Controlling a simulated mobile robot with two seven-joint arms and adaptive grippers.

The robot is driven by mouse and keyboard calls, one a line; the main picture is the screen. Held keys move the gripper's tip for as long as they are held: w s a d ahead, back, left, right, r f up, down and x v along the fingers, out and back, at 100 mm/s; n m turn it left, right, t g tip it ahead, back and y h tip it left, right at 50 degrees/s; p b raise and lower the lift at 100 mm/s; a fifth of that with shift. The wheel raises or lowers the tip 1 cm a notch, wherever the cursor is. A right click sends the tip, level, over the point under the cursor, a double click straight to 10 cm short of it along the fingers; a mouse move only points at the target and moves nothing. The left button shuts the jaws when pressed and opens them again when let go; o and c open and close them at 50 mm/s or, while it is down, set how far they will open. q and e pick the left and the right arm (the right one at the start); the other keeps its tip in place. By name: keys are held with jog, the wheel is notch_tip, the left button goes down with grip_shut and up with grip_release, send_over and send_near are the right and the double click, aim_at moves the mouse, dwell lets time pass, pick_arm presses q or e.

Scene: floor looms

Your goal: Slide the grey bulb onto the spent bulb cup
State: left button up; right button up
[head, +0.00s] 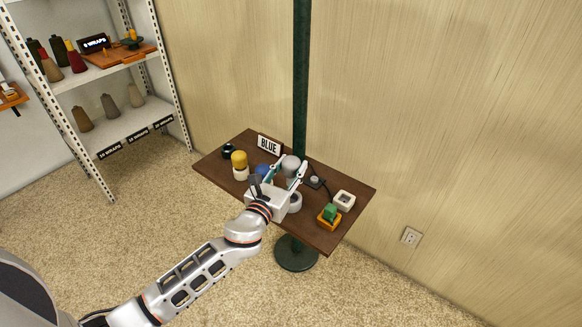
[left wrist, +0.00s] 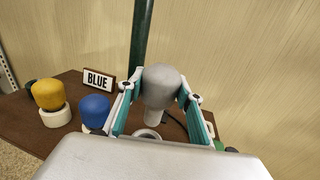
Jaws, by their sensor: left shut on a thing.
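The grey bulb (head: 291,163) is between the fingertips of my left gripper (head: 283,170), which is shut on it. In the left wrist view the grey bulb (left wrist: 160,87) stands upright, wide end up, between the two teal-lined fingers (left wrist: 158,92). Its lower end is near a pale round opening (left wrist: 148,134), partly hidden by the gripper body. A white round cup (head: 295,202) shows beside the gripper in the head view. I cannot tell for sure which cup is the spent bulb cup. My right gripper is not in view.
A yellow bulb (head: 239,157) in a white cup, a blue bulb (left wrist: 95,110) and a BLUE sign (head: 269,145) stand left on the brown table (head: 215,168). A dark pole (head: 301,70) rises behind.

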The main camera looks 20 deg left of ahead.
aim_at(289, 183)
pick_arm(q)
jog(key=shift+r, duration=0.1)
notch_tip(289, 183, down, 2)
jog(key=shift+b, duration=0.55)
jog(key=shift+f+b, duration=0.55)
jog(key=shift+f, duration=0.3)
jog(key=shift+f+b, duration=0.6)
jog(key=shift+f, duration=0.1)
jog(key=shift+r, duration=0.1)
jog(key=shift+f, duration=0.2)
